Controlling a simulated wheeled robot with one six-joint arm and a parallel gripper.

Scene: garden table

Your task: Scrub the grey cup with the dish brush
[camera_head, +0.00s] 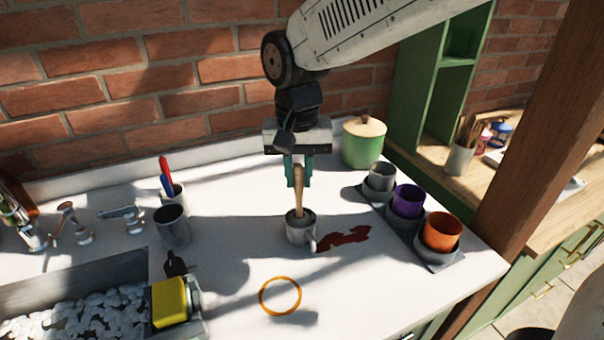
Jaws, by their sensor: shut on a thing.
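My gripper (299,180) points down over the counter and is shut on the wooden handle of the dish brush (298,204). The brush stands roughly upright. Its lower end goes into a grey cup (300,233), so its head is hidden inside. The cup stands upright on the white counter, with its handle towards the right. I cannot tell whether the brush touches the inside of the cup. Another grey cup (381,175) sits in a holder at the right.
A purple cup (408,199) and an orange cup (441,230) stand in the same row. A green pot (363,145) is behind them. A dark tumbler (173,228) and the sink with a yellow sponge (169,302) are left. A red stain (343,238) and an orange ring (280,296) lie nearby.

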